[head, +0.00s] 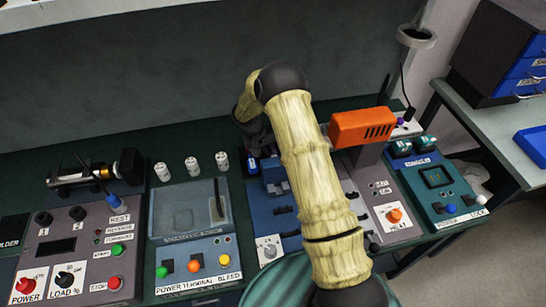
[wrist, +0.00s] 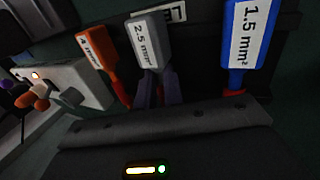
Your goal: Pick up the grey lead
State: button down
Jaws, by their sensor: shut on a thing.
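The grey lead (wrist: 151,40), with a white label reading 2.5 mm², hangs at the upper middle of the wrist view. My gripper (wrist: 158,86) is shut on it, with a finger on each side of its lower part. An orange lead (wrist: 96,52) labelled 4 mm hangs close on the left. A blue lead (wrist: 243,45) labelled 1.5 mm² hangs further right, apart from my fingers. In the head view my arm hides the gripper and the grey lead.
A dark rack (wrist: 200,26) runs behind the leads. In the head view, an orange device (head: 361,127) stands right of my arm. A clear-lidded box (head: 190,212) and three white cylinders (head: 192,165) stand left on the crowded bench.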

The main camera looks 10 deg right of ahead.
jog(key=shift+r, duration=0.15)
notch_tip(320, 180, up, 10)
jog(key=b, duration=0.1)
jog(key=shift+b, duration=0.4)
